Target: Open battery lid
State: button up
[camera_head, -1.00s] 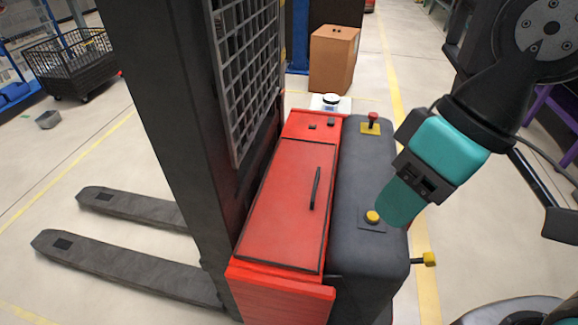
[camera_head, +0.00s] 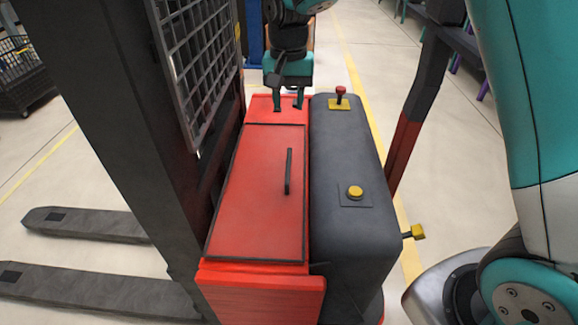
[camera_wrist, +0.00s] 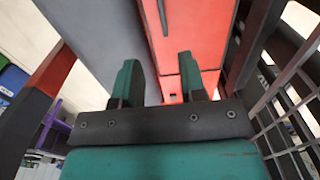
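The red battery lid (camera_head: 255,195) lies closed on top of the red truck body, framed by a dark seam. Its black bar handle (camera_head: 288,171) stands near the lid's right side and also shows at the top of the wrist view (camera_wrist: 162,17). My gripper (camera_head: 288,104) hangs over the far end of the red body, beyond the lid's far edge and apart from the handle. Its two teal-and-black fingers are spread with nothing between them, as the wrist view (camera_wrist: 160,82) also shows.
A mast with a metal grille (camera_head: 200,65) rises left of the lid. A dark grey housing (camera_head: 345,225) with a yellow button (camera_head: 355,192) and a red knob (camera_head: 341,91) borders it on the right. Forks (camera_head: 90,225) extend left. The space above the lid is clear.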

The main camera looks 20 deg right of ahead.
aim_at(288, 165)
notch_tip(288, 165, down, 18)
jog(key=shift+r+p, duration=0.2)
jog(key=shift+p, duration=0.55)
